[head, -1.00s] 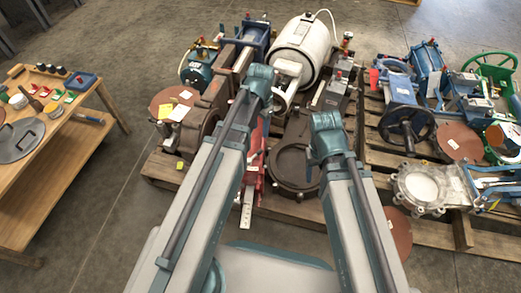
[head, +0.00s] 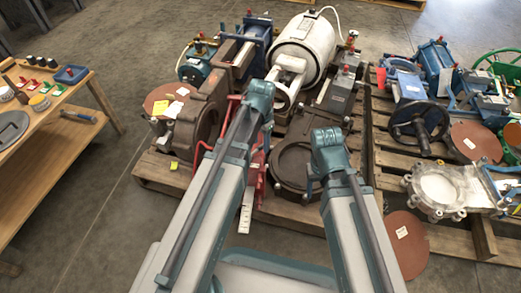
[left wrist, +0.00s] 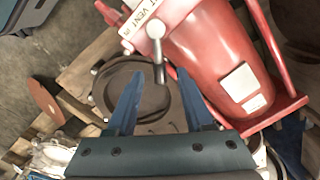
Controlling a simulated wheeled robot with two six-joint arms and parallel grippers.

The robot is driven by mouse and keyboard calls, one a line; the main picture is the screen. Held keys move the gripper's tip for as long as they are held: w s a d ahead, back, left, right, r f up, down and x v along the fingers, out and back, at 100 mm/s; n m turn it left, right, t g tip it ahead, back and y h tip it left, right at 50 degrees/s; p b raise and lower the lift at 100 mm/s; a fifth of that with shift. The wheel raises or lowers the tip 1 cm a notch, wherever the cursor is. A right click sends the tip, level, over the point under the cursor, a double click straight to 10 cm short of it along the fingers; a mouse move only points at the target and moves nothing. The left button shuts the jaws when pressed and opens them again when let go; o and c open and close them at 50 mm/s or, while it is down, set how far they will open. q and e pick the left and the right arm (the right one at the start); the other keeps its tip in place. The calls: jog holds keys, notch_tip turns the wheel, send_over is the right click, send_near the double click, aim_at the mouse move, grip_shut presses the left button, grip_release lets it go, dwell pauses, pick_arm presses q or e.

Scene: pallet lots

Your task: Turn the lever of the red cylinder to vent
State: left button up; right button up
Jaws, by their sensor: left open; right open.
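The red cylinder (left wrist: 222,62) fills the upper right of the left wrist view. In the head view only parts of its red frame (head: 257,172) show behind my left arm. The ball is above the fingertips in the picture, and nothing is visibly gripped. In the head view my left gripper is hidden behind its arm.
A dark round-ringed casting (head: 292,165) lies right of the cylinder, and a brown flanged housing (head: 200,118) stands left. A white tank (head: 302,45) stands behind. Another pallet with a black handwheel (head: 417,122) is at right. A wooden table (head: 45,137) is at far left, with open floor between.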

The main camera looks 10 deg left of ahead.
pick_arm(q)
jog(key=shift+f, duration=0.5)
jog(key=shift+c, duration=0.3)
grip_shut()
dwell(0.8)
